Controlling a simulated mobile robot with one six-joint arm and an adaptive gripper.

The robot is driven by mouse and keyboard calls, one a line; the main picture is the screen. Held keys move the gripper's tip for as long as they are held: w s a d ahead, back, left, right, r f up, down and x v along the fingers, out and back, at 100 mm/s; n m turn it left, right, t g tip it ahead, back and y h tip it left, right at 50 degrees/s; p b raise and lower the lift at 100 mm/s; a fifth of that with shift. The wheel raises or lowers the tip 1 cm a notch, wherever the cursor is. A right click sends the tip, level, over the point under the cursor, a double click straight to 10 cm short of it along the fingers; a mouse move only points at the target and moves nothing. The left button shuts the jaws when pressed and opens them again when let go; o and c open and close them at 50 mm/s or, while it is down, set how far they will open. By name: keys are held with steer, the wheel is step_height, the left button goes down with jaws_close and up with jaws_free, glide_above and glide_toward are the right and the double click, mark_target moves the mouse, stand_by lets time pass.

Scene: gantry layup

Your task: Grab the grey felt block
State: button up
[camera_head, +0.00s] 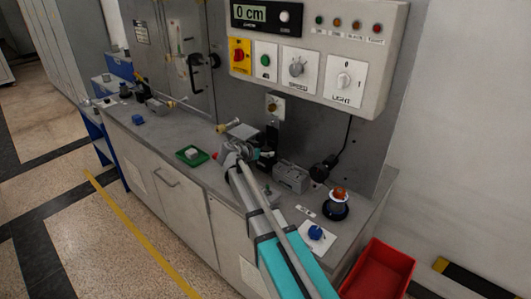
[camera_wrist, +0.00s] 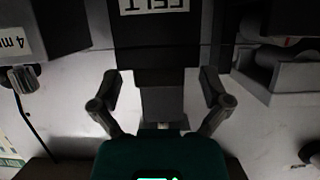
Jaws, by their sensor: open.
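My gripper (camera_wrist: 160,82) is open in the wrist view, with one finger on each side of a grey block (camera_wrist: 162,102). This looks like the grey felt block; I see a gap on both sides, and its depth relative to the fingertips is unclear. A dark holder (camera_wrist: 155,40) with an upside-down FELT label adjoins it at the top of the view. In the head view my gripper (camera_head: 238,150) is over the bench beside a dark stand (camera_head: 267,158), and my gripper and arm hide the block there.
A grey metal box (camera_head: 290,177) stands right of my gripper on the bench (camera_head: 160,143). A green tray (camera_head: 184,160) holding a pale block lies to the left. A red-topped lamp (camera_head: 338,200) and blue knob (camera_head: 316,232) are at right. A control panel (camera_head: 315,50) hangs above.

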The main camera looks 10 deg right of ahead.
steer(key=c, duration=0.9)
steer(key=shift+r, duration=0.2)
step_height(320, 180, up, 2)
steer(key=shift+r+p, duration=0.1)
steer(key=shift+p, duration=1.15)
steer(key=s+r+p, duration=0.3)
steer(key=s, duration=0.1)
steer(key=s+r+p, duration=0.4)
steer(key=s, duration=0.1)
steer(key=s+r+p, duration=0.3)
steer(key=s, duration=0.2)
steer(key=shift+r, duration=0.25)
